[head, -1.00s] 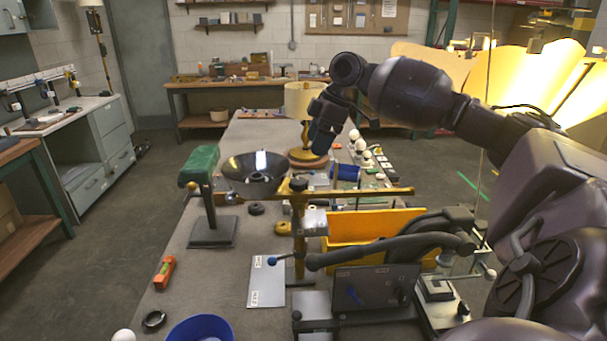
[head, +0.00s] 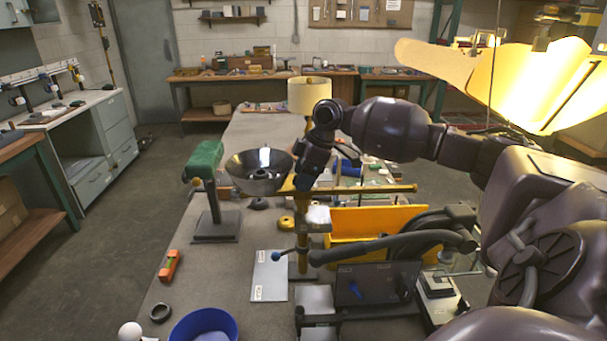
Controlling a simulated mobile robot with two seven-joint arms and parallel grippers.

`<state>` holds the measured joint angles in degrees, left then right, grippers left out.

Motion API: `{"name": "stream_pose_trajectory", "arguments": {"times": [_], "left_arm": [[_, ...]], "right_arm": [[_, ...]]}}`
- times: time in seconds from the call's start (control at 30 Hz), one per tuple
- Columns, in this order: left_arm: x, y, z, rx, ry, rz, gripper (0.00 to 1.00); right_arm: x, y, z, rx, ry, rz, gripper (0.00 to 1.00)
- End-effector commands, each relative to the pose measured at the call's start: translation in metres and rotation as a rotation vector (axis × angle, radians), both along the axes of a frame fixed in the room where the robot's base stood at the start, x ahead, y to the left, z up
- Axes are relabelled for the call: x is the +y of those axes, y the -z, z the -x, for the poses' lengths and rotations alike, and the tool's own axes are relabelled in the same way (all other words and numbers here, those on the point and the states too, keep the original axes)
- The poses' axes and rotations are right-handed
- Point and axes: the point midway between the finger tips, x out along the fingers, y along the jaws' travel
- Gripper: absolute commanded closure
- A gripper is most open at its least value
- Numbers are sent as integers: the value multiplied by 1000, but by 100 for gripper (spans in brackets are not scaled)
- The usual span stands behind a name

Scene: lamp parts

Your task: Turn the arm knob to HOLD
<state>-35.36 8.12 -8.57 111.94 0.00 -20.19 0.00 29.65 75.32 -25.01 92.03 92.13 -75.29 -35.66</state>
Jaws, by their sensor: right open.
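A brass post (head: 302,228) stands on the bench with a horizontal brass arm (head: 375,189) across its top. A dark bowl-shaped shade (head: 258,180) is at the arm's left end. A short lever with a blue ball knob (head: 276,257) juts left from the lower post, over a pale plate with small labels (head: 269,284); the lettering is too small to read. My right gripper (head: 304,187) is open and points down at the top of the post, above the blue knob and apart from it. Whether it touches the post top I cannot tell. My left gripper is not in view.
A green-headed stand (head: 207,190) is left of the shade. A yellow bin (head: 350,222) and a dark panel with a blue handle (head: 375,284) are right of the post. A blue bowl (head: 224,318) and orange level (head: 170,266) lie front left.

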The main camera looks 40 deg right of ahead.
Motion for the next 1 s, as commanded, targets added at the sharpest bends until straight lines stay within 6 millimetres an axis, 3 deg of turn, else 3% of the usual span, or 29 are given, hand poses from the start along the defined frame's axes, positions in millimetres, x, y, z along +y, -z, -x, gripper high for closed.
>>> {"name": "stream_pose_trajectory", "arguments": {"times": [0.2, 0.53, 0.77, 1.0], "left_arm": [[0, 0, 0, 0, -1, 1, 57], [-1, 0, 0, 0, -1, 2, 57], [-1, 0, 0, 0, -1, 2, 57], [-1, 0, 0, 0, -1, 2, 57]], "right_arm": [[0, 0, 0, 0, 0, 0, 29], [0, 0, 0, 0, 0, 0, 78], [1, 0, 0, 1, 52, 1, 78], [1, 0, 1, 1, 225, 2, 78]]}}
